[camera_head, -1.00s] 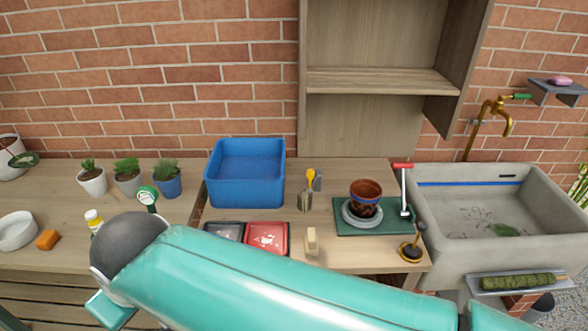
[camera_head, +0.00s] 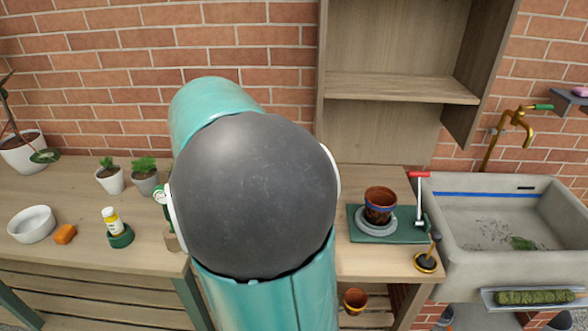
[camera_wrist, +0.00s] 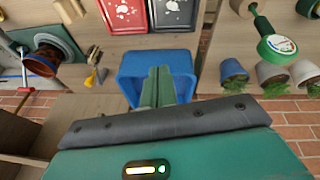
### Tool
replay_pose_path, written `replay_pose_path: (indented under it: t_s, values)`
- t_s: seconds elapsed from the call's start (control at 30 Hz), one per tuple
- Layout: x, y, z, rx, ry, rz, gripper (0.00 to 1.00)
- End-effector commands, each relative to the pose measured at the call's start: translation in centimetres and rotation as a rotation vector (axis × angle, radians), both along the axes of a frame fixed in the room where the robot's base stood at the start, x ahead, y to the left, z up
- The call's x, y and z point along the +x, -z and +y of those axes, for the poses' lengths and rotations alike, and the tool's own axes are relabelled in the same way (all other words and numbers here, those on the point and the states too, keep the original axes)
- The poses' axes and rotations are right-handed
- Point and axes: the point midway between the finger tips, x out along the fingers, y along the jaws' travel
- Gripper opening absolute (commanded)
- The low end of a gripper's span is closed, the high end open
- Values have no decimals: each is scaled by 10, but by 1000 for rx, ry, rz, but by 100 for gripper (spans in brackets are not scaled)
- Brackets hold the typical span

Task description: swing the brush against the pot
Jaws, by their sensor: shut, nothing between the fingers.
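The brown pot (camera_head: 380,203) with a blue band stands upright on a grey round stand (camera_head: 377,226), on a green base (camera_head: 359,237) at the right of the bench. A white post with a red bar-like top (camera_head: 420,175) stands at the base's right edge; I cannot tell if this is the brush. The pot (camera_wrist: 42,62) and the red piece (camera_wrist: 25,91) also show at the left of the upside-down wrist view. My gripper (camera_wrist: 158,72) is shut and empty, in front of the blue tub and well apart from the pot. My arm hides it in the head view.
The blue tub (camera_wrist: 183,62), red tray (camera_wrist: 126,12) and black tray (camera_wrist: 173,12) are near my gripper. A gold-ringed black tool (camera_head: 426,262) stands at the front right. The sink (camera_head: 465,250) is beyond it. A wooden shelf (camera_head: 400,86) rises behind.

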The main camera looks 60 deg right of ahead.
Motion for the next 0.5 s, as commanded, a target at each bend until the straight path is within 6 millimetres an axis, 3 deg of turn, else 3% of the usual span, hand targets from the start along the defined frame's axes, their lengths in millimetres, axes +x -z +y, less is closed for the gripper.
replay_pose_path:
  t_s: [0.03,0.1,0.3,0.4,0.5]
  values:
    - [-1,9,-30,-25,72,34,0]
    - [-5,17,-68,-66,166,72,0]
    - [-26,36,-159,-196,387,179,0]
    - [-34,41,-186,-247,452,211,0]
    - [-39,43,-201,-276,484,231,0]
